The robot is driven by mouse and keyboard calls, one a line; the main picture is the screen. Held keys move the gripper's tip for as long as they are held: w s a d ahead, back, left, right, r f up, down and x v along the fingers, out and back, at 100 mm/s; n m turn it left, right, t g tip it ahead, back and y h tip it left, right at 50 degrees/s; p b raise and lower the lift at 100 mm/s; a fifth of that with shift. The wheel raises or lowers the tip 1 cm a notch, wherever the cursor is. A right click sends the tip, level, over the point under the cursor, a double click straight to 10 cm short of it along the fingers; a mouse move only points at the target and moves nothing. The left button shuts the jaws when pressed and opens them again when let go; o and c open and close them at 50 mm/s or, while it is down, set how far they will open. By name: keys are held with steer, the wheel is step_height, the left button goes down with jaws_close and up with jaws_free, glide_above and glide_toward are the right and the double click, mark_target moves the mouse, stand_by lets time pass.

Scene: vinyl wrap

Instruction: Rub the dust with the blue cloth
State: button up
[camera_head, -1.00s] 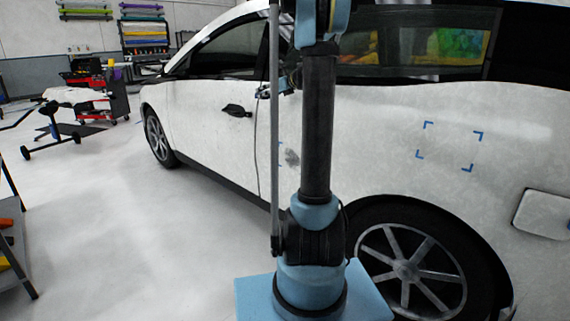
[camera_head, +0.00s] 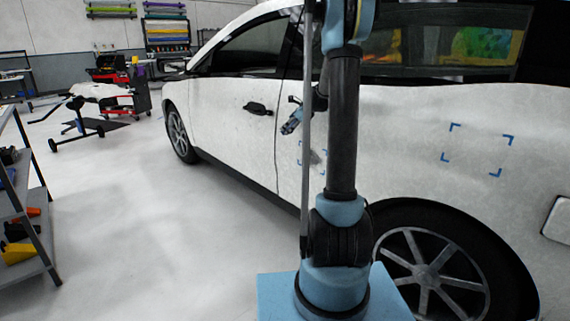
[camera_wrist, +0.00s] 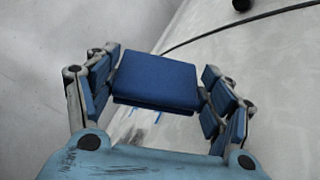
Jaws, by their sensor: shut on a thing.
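The blue cloth (camera_wrist: 157,80) is a folded, pad-like block between my gripper's fingers in the wrist view. My gripper (camera_wrist: 159,64) is shut on it, with one finger at each side. In the head view my gripper (camera_head: 291,122) is beside the white car door, just above and left of the dust. The dust (camera_head: 315,157) is a grey smudge on the door panel, partly hidden behind my arm. Blue corner marks (camera_head: 301,146) frame it. I cannot tell whether the cloth touches the door.
The white car (camera_head: 225,120) fills the middle and right. A second set of blue corner marks (camera_head: 478,150) is on the rear panel. The door handle (camera_head: 258,108) is left of my gripper. A shelf (camera_head: 32,215) stands at the left; the floor (camera_head: 140,220) between is clear.

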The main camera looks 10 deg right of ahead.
steer(key=s+a+f+n+t+h, duration=0.1)
steer(key=s+f+n+h, duration=0.1)
steer(key=f+n, duration=0.5)
steer(key=s+a+f+n+h, duration=0.1)
steer(key=s+f+n+h, duration=0.15)
steer(key=f, duration=0.75)
steer(key=shift+n, duration=0.45)
steer(key=shift+w+d+f, duration=0.25)
steer(key=shift+w+d, duration=0.8)
steer(key=shift+d, duration=0.05)
steer(key=shift+w+d+f, duration=0.2)
steer(key=shift+w+d, duration=0.85)
steer(key=shift+d, duration=0.05)
steer(key=shift+w+d, duration=0.6)
steer(key=shift+d, duration=0.2)
steer(key=shift+s, duration=0.1)
